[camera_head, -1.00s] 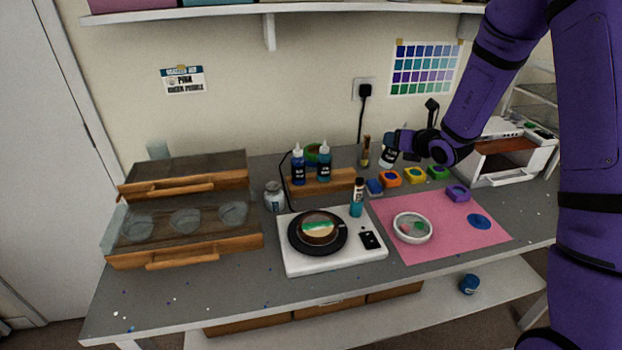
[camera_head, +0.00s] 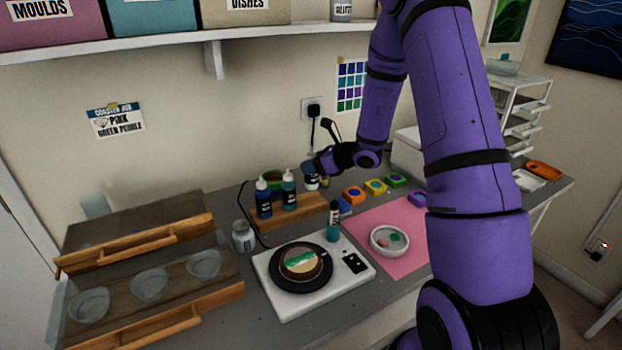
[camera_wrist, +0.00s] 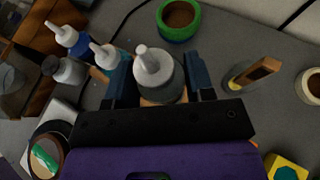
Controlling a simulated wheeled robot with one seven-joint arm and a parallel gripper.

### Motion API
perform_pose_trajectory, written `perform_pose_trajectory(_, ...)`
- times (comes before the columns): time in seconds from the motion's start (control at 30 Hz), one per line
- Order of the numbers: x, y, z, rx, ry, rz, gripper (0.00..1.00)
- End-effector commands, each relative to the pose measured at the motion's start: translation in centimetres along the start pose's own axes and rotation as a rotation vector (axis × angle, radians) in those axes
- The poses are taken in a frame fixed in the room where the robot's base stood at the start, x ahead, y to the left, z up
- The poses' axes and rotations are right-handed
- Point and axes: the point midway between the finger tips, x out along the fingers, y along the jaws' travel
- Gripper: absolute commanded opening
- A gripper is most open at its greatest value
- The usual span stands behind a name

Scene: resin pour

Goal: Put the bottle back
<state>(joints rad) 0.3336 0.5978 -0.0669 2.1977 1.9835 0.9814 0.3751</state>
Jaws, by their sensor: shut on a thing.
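My gripper (camera_head: 314,166) is shut on a bottle with a pale grey nozzle, which shows between the two fingers in the wrist view (camera_wrist: 155,70). In the head view part of its dark, white-lettered body (camera_head: 311,183) shows below my gripper. It is near the right end of the wooden rack (camera_head: 301,213); I cannot tell whether it touches the rack. Two bottles with white nozzles, a dark blue one (camera_head: 263,199) and a teal one (camera_head: 289,190), stand in the rack's left part.
A white scale (camera_head: 284,298) with a round mould stands in front of the rack, a small teal bottle (camera_head: 334,224) at its back right. A glass jar (camera_head: 243,237) is left of the rack. A green tape roll (camera_wrist: 179,31) is behind. Colour pots (camera_head: 376,187) and a pink mat (camera_head: 374,222) lie right.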

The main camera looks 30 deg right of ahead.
Motion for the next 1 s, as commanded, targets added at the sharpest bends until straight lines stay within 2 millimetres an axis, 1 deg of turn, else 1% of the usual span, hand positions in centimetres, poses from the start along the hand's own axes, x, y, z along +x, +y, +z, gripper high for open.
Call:
perform_pose_trajectory(0.17,0.5,0.0,-1.0,0.002,0.0,-0.001,0.32)
perform_pose_trajectory(0.3,1.4,0.0,-2.8,0.003,0.001,0.0,0.32)
perform_pose_trajectory(0.4,1.8,0.0,-3.8,0.002,0.0,-0.001,0.32)
perform_pose_trajectory(0.8,2.0,0.0,-4.2,0.0,-0.001,-0.002,0.32)
perform_pose_trajectory(0.83,2.0,0.0,-4.2,0.0,0.0,-0.002,0.54)
perform_pose_trajectory(0.87,2.0,0.0,-4.2,-0.001,0.0,-0.002,0.6)
perform_pose_trajectory(0.9,2.0,0.0,-4.2,0.0,0.0,-0.002,0.7)
perform_pose_trajectory(0.93,2.0,0.0,-4.2,0.0,0.0,-0.002,0.74)
perform_pose_trajectory(1.0,2.0,0.0,-4.2,0.0,0.0,-0.002,0.74)
